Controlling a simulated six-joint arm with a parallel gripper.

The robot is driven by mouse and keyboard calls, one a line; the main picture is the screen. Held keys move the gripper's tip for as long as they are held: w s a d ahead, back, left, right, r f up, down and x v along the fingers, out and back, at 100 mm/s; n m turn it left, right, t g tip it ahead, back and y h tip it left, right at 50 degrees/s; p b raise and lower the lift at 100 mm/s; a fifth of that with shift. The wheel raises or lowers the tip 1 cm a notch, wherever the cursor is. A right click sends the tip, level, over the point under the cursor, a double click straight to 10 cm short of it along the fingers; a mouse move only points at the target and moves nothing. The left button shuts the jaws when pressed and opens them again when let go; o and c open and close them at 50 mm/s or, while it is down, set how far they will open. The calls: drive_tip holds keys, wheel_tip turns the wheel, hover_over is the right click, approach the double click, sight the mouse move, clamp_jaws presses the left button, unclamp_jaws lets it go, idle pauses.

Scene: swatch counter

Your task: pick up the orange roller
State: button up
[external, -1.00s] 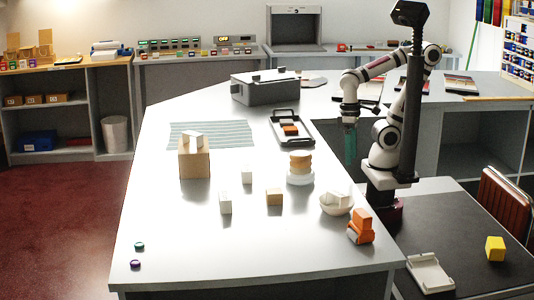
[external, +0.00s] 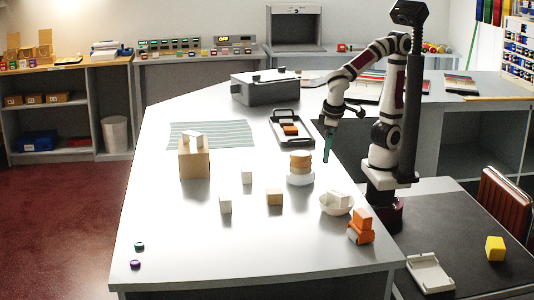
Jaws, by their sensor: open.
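An orange object (external: 360,228) that looks like the roller stands near the right front edge of the grey counter, with a blocky upper part and a rounded lower part. It is just right of and in front of a white bowl (external: 336,203). My gripper (external: 328,152) has greenish fingers pointing down. It is open and empty, in the air near the counter's right edge, farther back than the orange object and apart from it. The gap between the fingers is too small to make out.
A white stand with tan discs (external: 300,165), a tan cube (external: 274,197) and white blocks (external: 225,203) stand on the counter (external: 180,260). A black tray (external: 292,128) lies behind. A yellow cube (external: 495,248) and white tray (external: 430,272) sit on the dark side table. The front left counter is mostly clear.

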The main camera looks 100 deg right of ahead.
drive_tip(key=w+a+r+n+t+h, duration=0.1)
drive_tip(key=w+a+t, duration=0.1)
drive_tip(key=w+a, duration=0.3)
drive_tip(key=w+a+r+t+h, duration=0.2)
drive_tip(key=w+a+t, duration=0.1)
drive_tip(key=a, duration=0.4)
drive_tip(key=s+a+t+y, duration=0.1)
drive_tip(key=s+a+t, duration=0.1)
drive_tip(key=a, duration=0.5)
drive_tip(key=s+a+r+t+y, duration=0.1)
drive_tip(key=s+a+t, duration=0.1)
drive_tip(key=a, duration=0.6)
drive_tip(key=s+a+n+t+y, duration=0.1)
drive_tip(key=s+a+t+y, duration=0.1)
drive_tip(key=a, duration=0.6)
drive_tip(key=shift+r+t, duration=0.35)
drive_tip(key=shift+t, duration=0.35)
drive_tip(key=s+a+f+n+y, duration=0.2)
drive_tip(key=s+f, duration=0.1)
drive_tip(key=s, duration=0.3)
drive_tip(key=n+y, duration=0.2)
drive_tip(key=n, duration=0.1)
approach(351, 236)
drive_tip(key=shift+t, duration=0.4)
drive_tip(key=x, duration=0.9)
drive_tip(key=shift+w+f, duration=0.3)
drive_tip(key=c, duration=1.3)
drive_tip(key=shift+r, duration=0.1)
drive_tip(key=shift+c, duration=0.2)
